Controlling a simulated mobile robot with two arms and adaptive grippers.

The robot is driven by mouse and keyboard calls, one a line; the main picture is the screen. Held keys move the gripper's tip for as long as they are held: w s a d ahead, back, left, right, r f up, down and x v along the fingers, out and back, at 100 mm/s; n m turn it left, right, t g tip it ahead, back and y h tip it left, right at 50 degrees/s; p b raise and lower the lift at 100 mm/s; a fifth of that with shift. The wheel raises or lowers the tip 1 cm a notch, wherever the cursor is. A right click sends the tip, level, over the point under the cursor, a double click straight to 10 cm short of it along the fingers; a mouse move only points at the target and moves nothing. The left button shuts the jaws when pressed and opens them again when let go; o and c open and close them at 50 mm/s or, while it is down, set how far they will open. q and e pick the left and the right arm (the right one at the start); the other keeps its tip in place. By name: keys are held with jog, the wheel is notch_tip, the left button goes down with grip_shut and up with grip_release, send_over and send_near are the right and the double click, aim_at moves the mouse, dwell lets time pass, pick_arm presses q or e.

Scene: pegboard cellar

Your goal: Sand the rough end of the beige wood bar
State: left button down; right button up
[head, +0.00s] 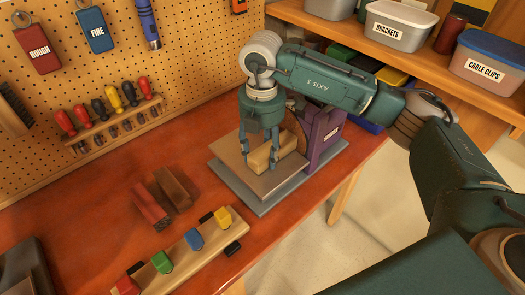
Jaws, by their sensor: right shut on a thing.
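The beige wood bar (286,143) lies on or just above the grey table plate (236,166) of a disc sander. My right gripper (260,158) reaches down from above and is shut on the bar, one finger on each side. The bar's far right end points toward the brown sanding disc (298,125), which stands in front of a purple housing (326,132). I cannot tell whether the end touches the disc, and the rough end is not clearly visible. My left gripper is not in view.
A wooden rack (188,250) with coloured clamps or blocks lies at the front of the red-brown bench. Dark red and brown blocks (172,188) lie behind it. A pegboard (185,50) with screwdrivers and tags stands behind. A shelf (425,52) with labelled bins is at right.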

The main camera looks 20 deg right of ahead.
aim_at(250, 157)
jog(key=shift+s+a, duration=0.2)
jog(key=shift+a, duration=0.45)
jog(key=shift+s+a, duration=0.25)
jog(key=shift+a, duration=0.35)
jog(key=shift+s+a, duration=0.2)
jog(key=shift+a, duration=0.45)
jog(key=shift+r+p, duration=2.6)
jog(key=shift+r, duration=1.9)
